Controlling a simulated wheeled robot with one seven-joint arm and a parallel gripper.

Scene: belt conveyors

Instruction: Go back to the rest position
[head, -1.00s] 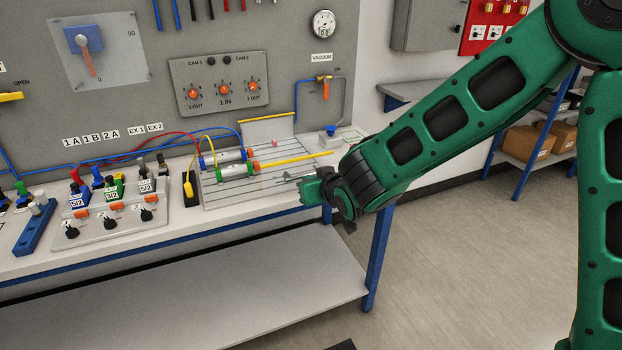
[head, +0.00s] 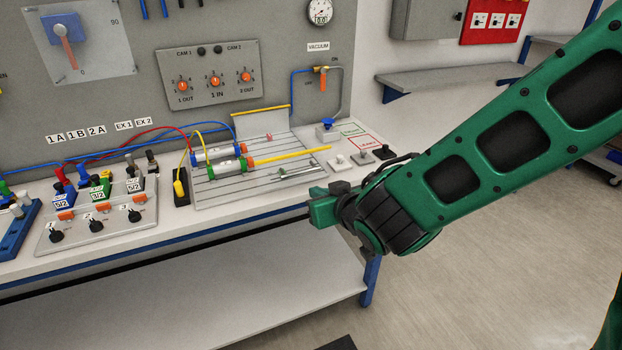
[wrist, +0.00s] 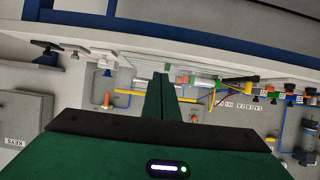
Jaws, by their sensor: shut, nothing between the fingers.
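My gripper (head: 313,205) is at the front right edge of the workbench (head: 215,222) in the head view, beside the slotted plate and apart from it. In the wrist view my gripper (wrist: 164,80) shows as green fingers together, with nothing between them. My green arm reaches in from the right side of the head view. Part of the bench's right end is hidden behind my gripper and wrist.
A slotted plate (head: 222,190) carries two cylinders and a yellow rod (head: 292,155). Valve blocks (head: 98,190) stand left of it. A blue-topped part (head: 328,124) and small knobs (head: 362,157) are at the bench's right end. Open floor (head: 480,270) lies at right.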

